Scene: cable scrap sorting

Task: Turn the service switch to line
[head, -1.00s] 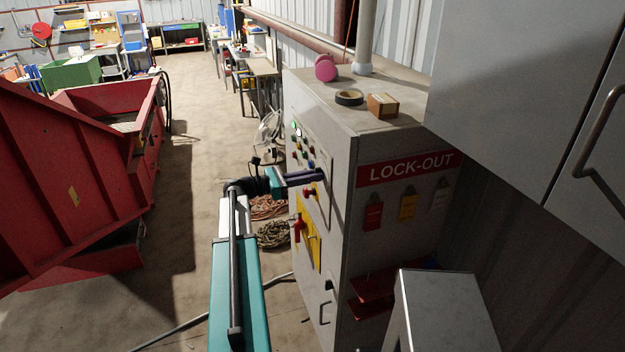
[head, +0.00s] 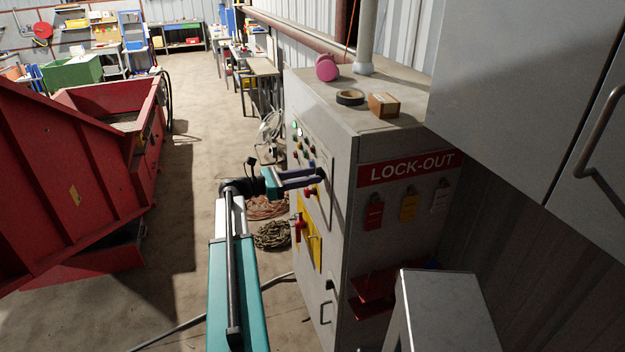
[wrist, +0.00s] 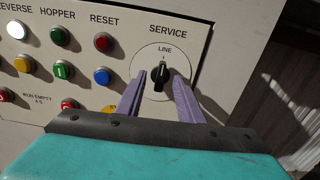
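The service switch (wrist: 161,75) is a black knob on a round plate in the wrist view, under the word SERVICE. A LINE label sits at the top of the plate, and the knob stands close to upright, its upper end toward LINE. My gripper (wrist: 160,80) is open, with one purple finger on each side of the knob and a visible gap on both sides. In the head view my gripper (head: 318,172) is at the front of the grey control cabinet (head: 343,225). Any other labels around the lower part of the plate are not readable.
Left of the switch are several buttons, including a red reset button (wrist: 103,41) and a blue one (wrist: 102,76). Below my gripper the cabinet carries a red handle (head: 299,228) on a yellow plate. A red skip (head: 80,180) stands to the left.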

